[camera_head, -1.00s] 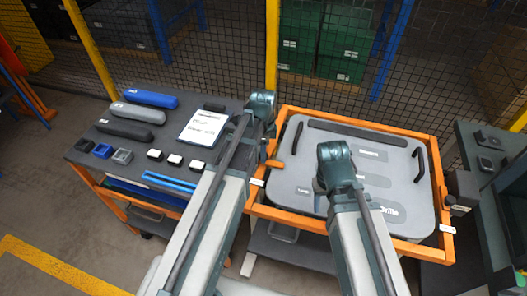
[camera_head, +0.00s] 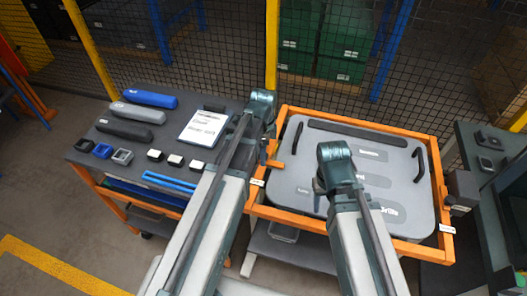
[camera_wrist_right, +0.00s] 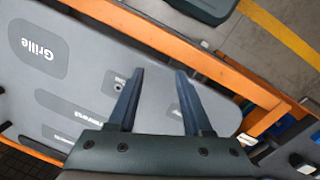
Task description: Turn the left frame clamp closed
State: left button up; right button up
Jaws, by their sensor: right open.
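The left frame clamp (camera_head: 275,163) is a small orange piece at the left rail of the orange frame (camera_head: 350,121). My left gripper (camera_head: 265,148) is right at this clamp, pointing down. My own arm hides part of it, so I cannot tell whether its fingers touch the clamp or how far apart they are. My right gripper (camera_head: 318,188) hangs over the left part of the grey door panel (camera_head: 400,150). In the right wrist view its two dark fingers (camera_wrist_right: 160,73) are apart with nothing between them, above the panel surface (camera_wrist_right: 75,85).
A dark table (camera_head: 95,148) on the left carries rolls, a white sheet (camera_head: 203,128), small blocks and blue strips. A dark block (camera_head: 462,188) sits at the frame's right rail. Another bench (camera_head: 500,190) stands at the far right. A mesh fence (camera_head: 220,60) runs behind.

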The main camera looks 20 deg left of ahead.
pick_arm(q)
notch_tip(320, 180, up, 14)
jog(key=p, duration=1.3)
jog(key=shift+p, duration=0.35)
pick_arm(e)
notch_tip(320, 180, up, 14)
pick_arm(q)
jog(key=shift+f, duration=0.15)
pick_arm(e)
jog(key=shift+f, duration=0.15)
pick_arm(q)
jog(key=s+d+f+n+b, duration=0.3)
jog(key=s+f+b, duration=0.1)
jog(key=s, duration=0.1)
jog(key=s+d+f+n+b, duration=0.4)
jog(key=s+b, duration=0.1)
jog(key=s+d+f+n+y+b, duration=0.1)
jog(key=s+d+f+n+b, duration=0.2)
jog(key=s+f+n+b, duration=0.1)
jog(key=shift+s+d+f, duration=0.25)
jog(key=shift+s+f, duration=0.15)
jog(key=shift+f, duration=0.15)
pick_arm(e)
notch_tip(320, 180, down, 13)
jog(key=shift+f, duration=0.1)
pick_arm(q)
jog(key=shift+s+d+n, duration=0.1)
jog(key=shift+s+n, duration=0.05)
jog(key=shift+n, duration=0.25)
